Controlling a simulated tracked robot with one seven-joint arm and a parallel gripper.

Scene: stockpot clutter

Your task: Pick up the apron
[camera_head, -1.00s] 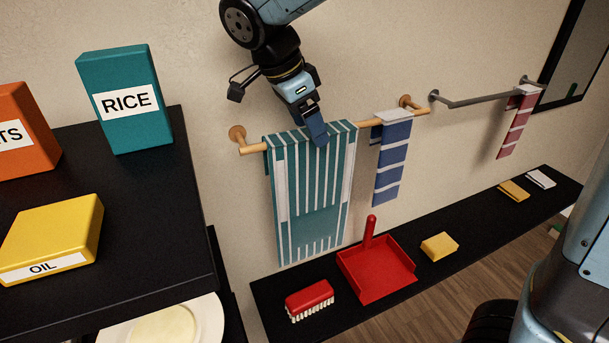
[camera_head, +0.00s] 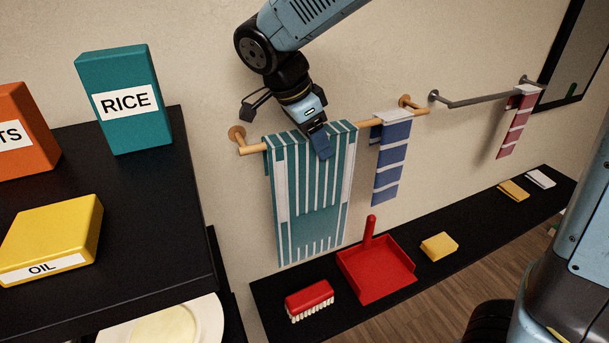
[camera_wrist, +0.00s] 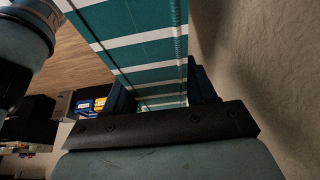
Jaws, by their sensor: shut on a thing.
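The apron (camera_head: 312,215) is teal with white stripes and hangs over the wooden rail (camera_head: 372,123) on the wall. It also fills the top middle of the wrist view (camera_wrist: 145,50). My gripper (camera_head: 320,148) is at the apron's upper edge, near the rail, and is shut on the cloth. In the wrist view the striped cloth runs between my two dark fingers. The far finger is hidden behind the apron in the head view.
A blue striped towel (camera_head: 391,160) hangs on the same rail, just right of my gripper. A red striped towel (camera_head: 518,122) hangs on a grey rail. Below, a black shelf holds a red brush (camera_head: 309,298), a red dustpan (camera_head: 376,270) and a yellow sponge (camera_head: 439,246).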

